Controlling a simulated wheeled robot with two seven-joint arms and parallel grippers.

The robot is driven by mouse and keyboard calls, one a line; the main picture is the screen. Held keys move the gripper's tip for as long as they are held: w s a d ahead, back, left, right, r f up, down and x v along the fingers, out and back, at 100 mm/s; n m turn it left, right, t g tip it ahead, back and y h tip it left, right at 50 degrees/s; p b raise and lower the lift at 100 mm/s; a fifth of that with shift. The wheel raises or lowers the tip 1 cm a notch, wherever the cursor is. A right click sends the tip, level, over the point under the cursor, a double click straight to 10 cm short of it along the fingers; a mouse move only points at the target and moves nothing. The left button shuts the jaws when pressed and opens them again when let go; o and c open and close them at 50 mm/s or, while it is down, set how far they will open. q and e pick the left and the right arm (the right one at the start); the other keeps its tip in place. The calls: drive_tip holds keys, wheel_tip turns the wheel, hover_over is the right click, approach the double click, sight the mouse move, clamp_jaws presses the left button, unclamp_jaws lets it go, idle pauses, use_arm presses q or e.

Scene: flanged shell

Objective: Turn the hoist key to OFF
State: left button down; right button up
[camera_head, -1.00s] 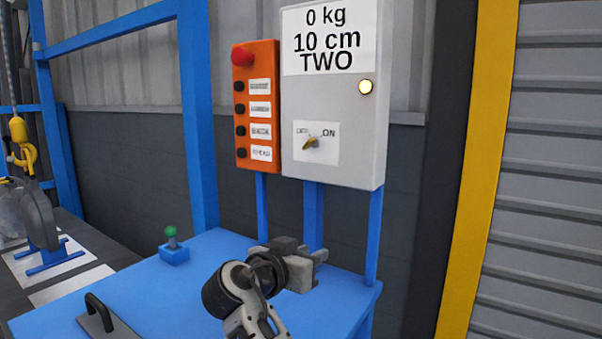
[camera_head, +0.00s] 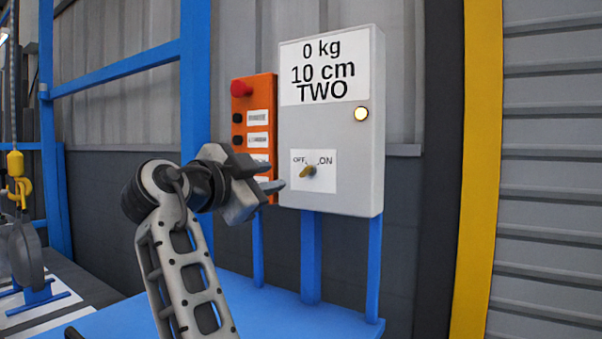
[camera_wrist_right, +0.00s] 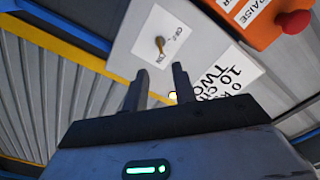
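The hoist key (camera_head: 308,171) is a small brass-coloured key on a white plate marked OFF and ON, low on the front of the grey control box (camera_head: 364,140). Its slant is small and hard to read against the labels. In the right wrist view the key (camera_wrist_right: 159,43) shows beyond the fingertips. My right gripper (camera_head: 277,175) is just left of the key in the head view, apart from it. Its two fingers stand apart with nothing between them, as the right wrist view also shows (camera_wrist_right: 159,72). My left gripper is not in view.
A lit lamp (camera_head: 361,114) and a sign reading 0 kg, 10 cm, TWO (camera_head: 324,72) are on the box. The orange button panel (camera_head: 264,95) with a red button (camera_head: 241,88) stands left, partly behind my right gripper. A blue table (camera_head: 290,310) lies below.

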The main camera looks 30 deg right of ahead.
sight(303, 172)
drive_tip(key=p+x, duration=0.1)
drive_tip(key=x, duration=1)
drive_tip(key=shift+w, duration=0.1)
clamp_jaws()
